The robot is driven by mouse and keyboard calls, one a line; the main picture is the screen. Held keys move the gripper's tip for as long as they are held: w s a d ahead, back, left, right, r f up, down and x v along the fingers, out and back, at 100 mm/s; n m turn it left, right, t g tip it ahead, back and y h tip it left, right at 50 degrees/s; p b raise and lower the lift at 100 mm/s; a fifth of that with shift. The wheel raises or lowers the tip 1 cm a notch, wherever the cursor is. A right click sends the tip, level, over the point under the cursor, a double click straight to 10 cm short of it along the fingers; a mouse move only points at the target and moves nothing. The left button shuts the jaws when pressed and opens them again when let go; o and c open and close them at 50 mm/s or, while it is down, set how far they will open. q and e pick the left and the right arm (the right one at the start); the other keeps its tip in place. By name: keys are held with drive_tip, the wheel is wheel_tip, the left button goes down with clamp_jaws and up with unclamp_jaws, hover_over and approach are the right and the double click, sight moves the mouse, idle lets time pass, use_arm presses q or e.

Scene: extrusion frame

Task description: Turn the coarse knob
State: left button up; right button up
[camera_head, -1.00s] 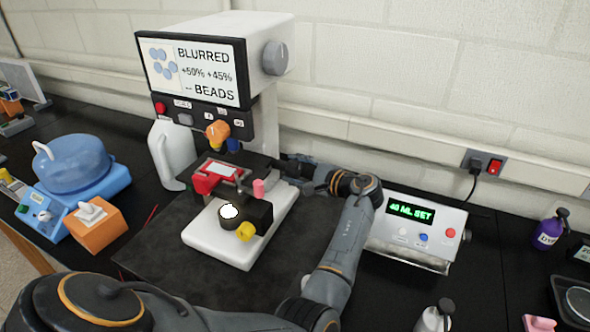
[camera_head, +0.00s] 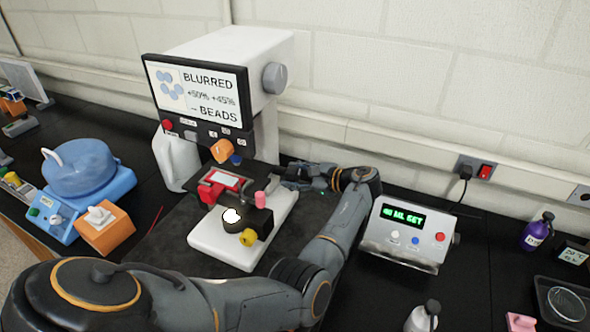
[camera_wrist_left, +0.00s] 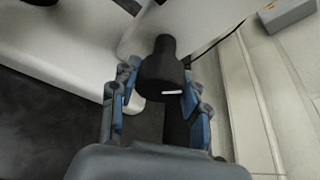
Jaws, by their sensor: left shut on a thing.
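The white microscope (camera_head: 283,86) stands on the bench, with a screen (camera_head: 197,90) reading "BLURRED +50% +45% – BEADS". The coarse knob appears to be the dark stepped cylinder with a white mark (camera_wrist_left: 163,72), in the left wrist view. My left gripper (camera_wrist_left: 158,85) has its blue-grey fingers on either side of it, shut on it. In the head view my left gripper (camera_head: 294,174) is at the right side of the microscope stage, where I cannot make out the knob. My right gripper is not in view.
A white control box (camera_head: 408,235) reading "40 ML SET" stands right of my arm. A blue centrifuge-like device (camera_head: 84,172) and an orange block (camera_head: 104,230) stand left. The wall is close behind.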

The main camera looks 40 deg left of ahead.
use_arm(q)
drive_tip(key=shift+a+r+m, duration=0.1)
drive_tip(key=shift+m, duration=0.2)
drive_tip(key=shift+p, duration=0.3)
drive_tip(key=o, duration=1.1)
drive_tip(key=shift+a, duration=0.1)
drive_tip(key=shift+o, duration=0.2)
drive_tip(key=v, duration=1.2)
drive_tip(key=shift+w, duration=0.2)
